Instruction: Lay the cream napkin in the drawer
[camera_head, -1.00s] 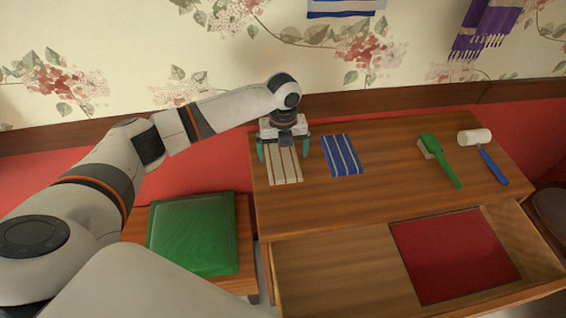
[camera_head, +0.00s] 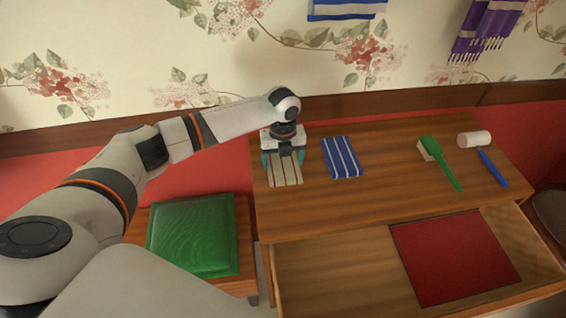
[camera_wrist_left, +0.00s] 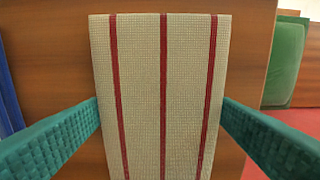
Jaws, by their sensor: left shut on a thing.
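The cream napkin (camera_head: 286,174) with red stripes lies flat on the left end of the wooden table top. It also fills the middle of the left wrist view (camera_wrist_left: 185,90). My left gripper (camera_head: 284,157) is over the napkin's far part, its teal fingers at the napkin's two sides and shut on it. In the left wrist view the fingers (camera_wrist_left: 161,125) meet the napkin's side edges. The open drawer (camera_head: 340,272) juts from the table's front, with a dark red flat cloth or mat (camera_head: 455,256) in its right part. My right gripper is not in view.
A blue striped napkin (camera_head: 342,157) lies just right of the cream one. A green brush (camera_head: 441,165) and a white-headed mallet (camera_head: 476,139) lie at the right of the table. A green cushion (camera_head: 194,236) sits on a low stand at left. The drawer's left part is bare.

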